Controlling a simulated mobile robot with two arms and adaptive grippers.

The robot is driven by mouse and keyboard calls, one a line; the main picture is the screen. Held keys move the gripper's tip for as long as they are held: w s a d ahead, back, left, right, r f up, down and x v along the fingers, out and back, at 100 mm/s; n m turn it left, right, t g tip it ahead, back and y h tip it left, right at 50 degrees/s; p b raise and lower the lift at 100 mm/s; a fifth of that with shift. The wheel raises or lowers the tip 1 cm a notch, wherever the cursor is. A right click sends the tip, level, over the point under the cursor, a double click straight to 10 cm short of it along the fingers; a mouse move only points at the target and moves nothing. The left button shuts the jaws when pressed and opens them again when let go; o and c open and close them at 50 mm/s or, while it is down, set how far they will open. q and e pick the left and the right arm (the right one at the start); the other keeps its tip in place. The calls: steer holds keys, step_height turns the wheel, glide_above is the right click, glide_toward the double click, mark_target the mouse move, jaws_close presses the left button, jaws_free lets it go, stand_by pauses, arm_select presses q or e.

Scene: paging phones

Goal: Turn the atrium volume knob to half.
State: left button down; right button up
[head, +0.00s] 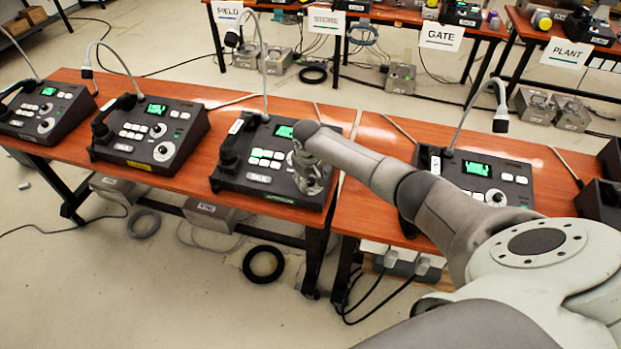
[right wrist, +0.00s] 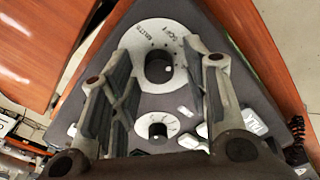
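The paging phone (head: 240,185) under my right gripper is a dark desk unit with a green screen, a gooseneck microphone and a handset. A small green label (head: 280,198) on its front edge is too small to read surely. My right gripper (head: 310,180) is over its right side and hides its knobs in the head view. In the right wrist view, the gripper (right wrist: 168,64) is open, with its fingers on either side of a large dark round knob (right wrist: 157,70) on a white dial plate. I cannot tell whether they touch it. My left gripper is out of view.
A smaller knob (right wrist: 157,131) and white buttons (right wrist: 249,121) lie near the fingers. Similar phones stand left (head: 150,135) and right (head: 480,180) on the wooden tables. Signed tables, including GATE (head: 441,37), are behind.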

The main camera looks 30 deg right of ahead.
steer(key=shift+s, duration=0.1)
steer(key=v, duration=1.2)
stand_by(0.4)
